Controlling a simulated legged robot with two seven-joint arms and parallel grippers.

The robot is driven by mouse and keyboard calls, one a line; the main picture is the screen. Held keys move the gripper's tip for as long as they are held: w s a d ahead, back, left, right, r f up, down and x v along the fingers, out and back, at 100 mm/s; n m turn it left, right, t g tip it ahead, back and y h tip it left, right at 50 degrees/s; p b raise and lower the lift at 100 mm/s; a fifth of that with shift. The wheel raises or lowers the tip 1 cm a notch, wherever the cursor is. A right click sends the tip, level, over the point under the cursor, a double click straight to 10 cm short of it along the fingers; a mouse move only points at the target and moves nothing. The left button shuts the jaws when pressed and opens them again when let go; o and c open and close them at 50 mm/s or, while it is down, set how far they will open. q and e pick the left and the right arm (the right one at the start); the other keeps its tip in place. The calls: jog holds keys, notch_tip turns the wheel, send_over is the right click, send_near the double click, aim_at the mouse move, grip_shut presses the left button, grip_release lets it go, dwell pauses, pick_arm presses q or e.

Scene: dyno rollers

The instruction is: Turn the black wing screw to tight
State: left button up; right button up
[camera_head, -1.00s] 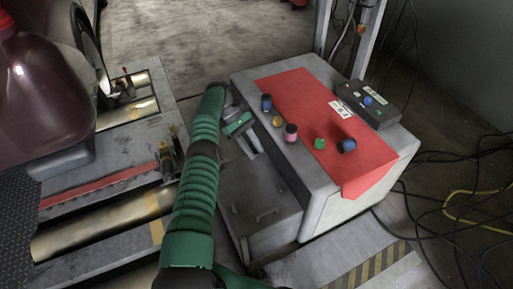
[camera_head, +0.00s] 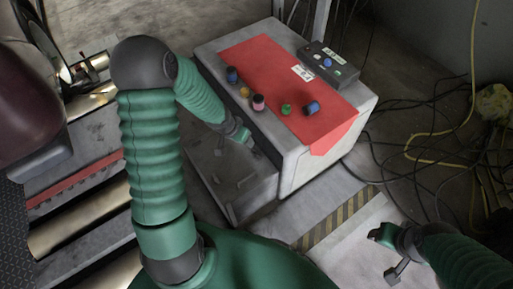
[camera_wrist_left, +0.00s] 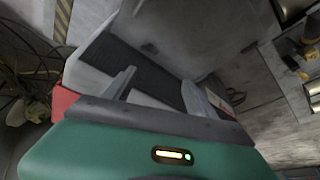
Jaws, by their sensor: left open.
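I cannot make out the black wing screw for certain in either view. My left gripper (camera_head: 238,148) is open and empty, low in front of the grey cabinet (camera_head: 300,165) and above its lower grey ledge (camera_head: 235,190). In the left wrist view its two grey fingers (camera_wrist_left: 168,92) stand apart, with the cabinet's pale edge and dark side behind them. My right gripper (camera_head: 388,255) is at the lower right, over the floor and away from the cabinet; its finger gap is unclear.
Metal rollers (camera_head: 75,222) and a dark red car (camera_head: 25,110) lie at the left. Cables (camera_head: 425,150) cover the floor at the right; a striped strip (camera_head: 340,215) lies in front.

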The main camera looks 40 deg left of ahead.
pick_arm(q)
jog(key=shift+m+h, duration=0.3)
jog(key=shift+m, duration=0.2)
jog(key=b+x, duration=0.3)
jog(key=x, duration=0.2)
jog(key=d+b+x, duration=0.1)
jog(key=b+x, duration=0.3)
jog(key=x, duration=0.1)
jog(key=s+d+b+x, duration=0.1)
jog(key=b+x, duration=0.2)
jog(key=x, duration=0.2)
jog(key=shift+d+f+b, duration=0.15)
jog(key=shift+d+b, duration=0.1)
jog(key=shift+b, duration=0.1)
jog(key=shift+w+f, duration=0.25)
jog(key=shift+f, duration=0.2)
jog(key=shift+r, duration=0.1)
jog(key=shift+c, duration=0.2)
